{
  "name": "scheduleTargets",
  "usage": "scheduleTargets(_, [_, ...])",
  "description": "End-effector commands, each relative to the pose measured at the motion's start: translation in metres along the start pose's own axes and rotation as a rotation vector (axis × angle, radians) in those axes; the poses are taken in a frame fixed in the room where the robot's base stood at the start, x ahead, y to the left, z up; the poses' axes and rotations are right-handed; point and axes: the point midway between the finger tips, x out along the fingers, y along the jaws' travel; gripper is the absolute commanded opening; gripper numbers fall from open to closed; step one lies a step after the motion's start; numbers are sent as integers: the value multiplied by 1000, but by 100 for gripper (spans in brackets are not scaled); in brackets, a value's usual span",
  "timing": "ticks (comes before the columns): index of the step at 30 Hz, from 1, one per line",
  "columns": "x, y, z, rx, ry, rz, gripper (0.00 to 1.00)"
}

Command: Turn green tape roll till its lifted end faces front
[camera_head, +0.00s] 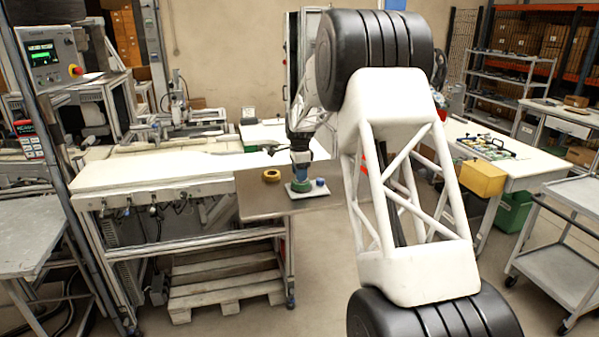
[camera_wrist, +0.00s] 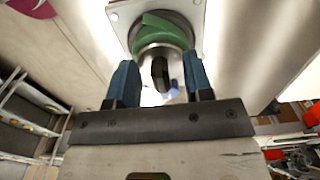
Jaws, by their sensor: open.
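The green tape roll (camera_head: 299,186) sits on a small white plate (camera_head: 313,192) at the front edge of the brown worktop. In the wrist view the green roll (camera_wrist: 163,32) lies at the top centre, with a raised green flap across its upper part. My gripper (camera_head: 301,172) is just above the roll in the head view. In the wrist view my gripper (camera_wrist: 160,84) shows two blue fingers spread apart, with nothing held between them. I cannot tell which way the lifted end points in the head view, as the roll is small and partly hidden.
A yellow tape roll (camera_head: 271,175) lies left of the plate on the brown worktop (camera_head: 250,205). A small blue object (camera_head: 320,182) stands right beside the green roll. A pink round object (camera_wrist: 34,8) shows at the wrist view's upper left. The long white bench (camera_head: 150,172) is largely clear.

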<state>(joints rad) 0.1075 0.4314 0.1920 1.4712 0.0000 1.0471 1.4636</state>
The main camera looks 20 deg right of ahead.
Motion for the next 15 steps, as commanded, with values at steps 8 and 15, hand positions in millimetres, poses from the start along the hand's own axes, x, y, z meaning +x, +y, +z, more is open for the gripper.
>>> scheduleTargets(8, [0,0,0,0,0,0,16])
scheduleTargets(15, [0,0,0,-1,0,0,0])
